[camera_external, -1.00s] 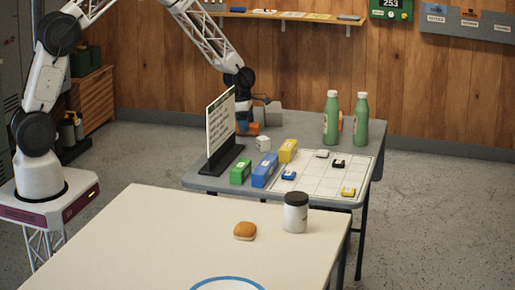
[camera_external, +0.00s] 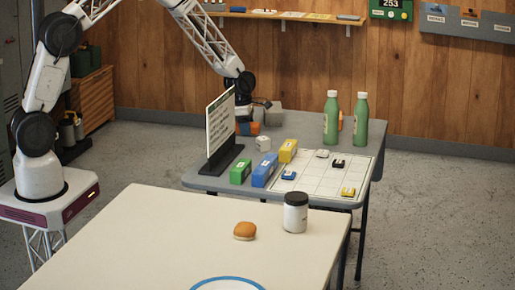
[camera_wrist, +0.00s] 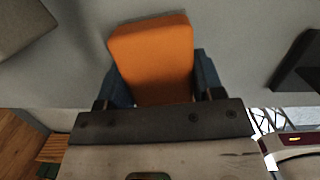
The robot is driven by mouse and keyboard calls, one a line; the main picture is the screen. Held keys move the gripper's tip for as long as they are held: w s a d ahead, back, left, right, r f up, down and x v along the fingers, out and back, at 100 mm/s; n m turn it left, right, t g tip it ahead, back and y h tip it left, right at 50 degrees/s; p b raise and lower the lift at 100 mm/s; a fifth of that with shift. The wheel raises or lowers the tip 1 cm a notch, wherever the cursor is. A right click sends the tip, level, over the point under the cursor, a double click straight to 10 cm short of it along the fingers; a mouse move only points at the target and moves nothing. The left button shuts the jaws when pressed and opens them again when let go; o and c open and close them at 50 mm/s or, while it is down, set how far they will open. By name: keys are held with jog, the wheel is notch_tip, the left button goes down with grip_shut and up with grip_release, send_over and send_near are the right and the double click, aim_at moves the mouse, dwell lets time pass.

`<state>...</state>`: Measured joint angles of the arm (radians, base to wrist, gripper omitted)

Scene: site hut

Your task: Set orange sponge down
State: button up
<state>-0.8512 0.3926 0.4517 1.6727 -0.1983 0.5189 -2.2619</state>
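The orange sponge (camera_external: 254,129) is at the back left of the grey table (camera_external: 215,183), just behind the standing sign. My gripper (camera_external: 244,124) points down at it, partly hidden by the sign. In the wrist view the orange sponge (camera_wrist: 152,58) sits between the two dark blue fingers of my gripper (camera_wrist: 162,82), one against each side. The sponge looks slightly turned between them. It is at or very near the tabletop; whether its underside touches cannot be told.
The sign (camera_external: 221,125) stands close in front of my gripper. A grey block (camera_external: 274,118) and a white cup (camera_external: 263,143) are close by. Green (camera_external: 241,172), blue (camera_external: 264,171) and yellow (camera_external: 288,151) boxes stand nearer. Two green bottles (camera_external: 331,118) stand right. Bare tabletop lies between cup and bottles.

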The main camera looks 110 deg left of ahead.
jog(key=c, duration=0.4)
jog(key=shift+r, duration=0.1)
jog(key=shift+r, duration=4.9)
